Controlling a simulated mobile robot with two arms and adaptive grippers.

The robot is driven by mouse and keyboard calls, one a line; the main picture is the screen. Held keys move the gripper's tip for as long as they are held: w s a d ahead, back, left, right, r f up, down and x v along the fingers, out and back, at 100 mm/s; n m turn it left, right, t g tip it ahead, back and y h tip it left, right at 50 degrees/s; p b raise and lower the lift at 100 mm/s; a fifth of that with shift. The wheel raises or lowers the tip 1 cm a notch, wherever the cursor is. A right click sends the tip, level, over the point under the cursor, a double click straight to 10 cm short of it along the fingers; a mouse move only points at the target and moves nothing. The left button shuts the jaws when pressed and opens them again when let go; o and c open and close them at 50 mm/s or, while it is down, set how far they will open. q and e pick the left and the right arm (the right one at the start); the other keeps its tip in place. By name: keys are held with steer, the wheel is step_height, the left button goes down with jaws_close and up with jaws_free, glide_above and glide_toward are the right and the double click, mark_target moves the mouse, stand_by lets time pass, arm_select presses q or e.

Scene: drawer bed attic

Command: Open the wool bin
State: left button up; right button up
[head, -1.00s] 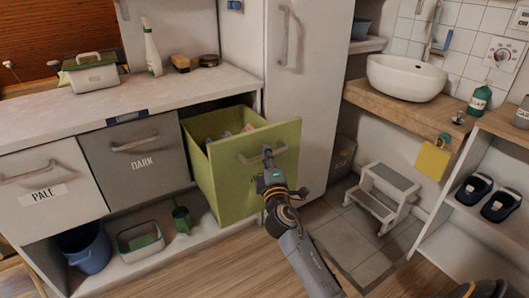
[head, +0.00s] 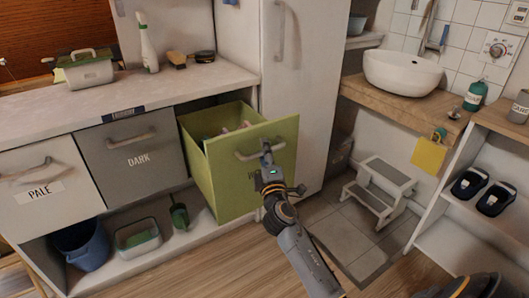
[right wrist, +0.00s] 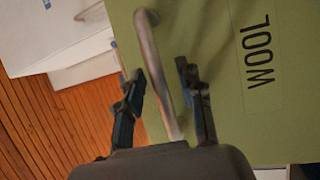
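The wool bin (head: 239,178) is a green drawer pulled well out of the cabinet, with pinkish and pale contents showing inside. Its front also fills much of the right wrist view (right wrist: 225,120), with the word WOOL on it. My right gripper (head: 266,150) is at the bin's bar handle (head: 247,156). In the right wrist view the two fingers (right wrist: 160,78) stand apart on either side of the handle (right wrist: 149,50), with a visible gap on the right finger's side. My left gripper is not in view.
The shut DARK bin (head: 138,161) and PALE bin (head: 38,193) are to the left. A tall white door (head: 305,90) stands close on the right. A step stool (head: 380,190) is on the floor to the right. Wooden floor in front is clear.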

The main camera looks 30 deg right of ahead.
steer(key=v, duration=1.2)
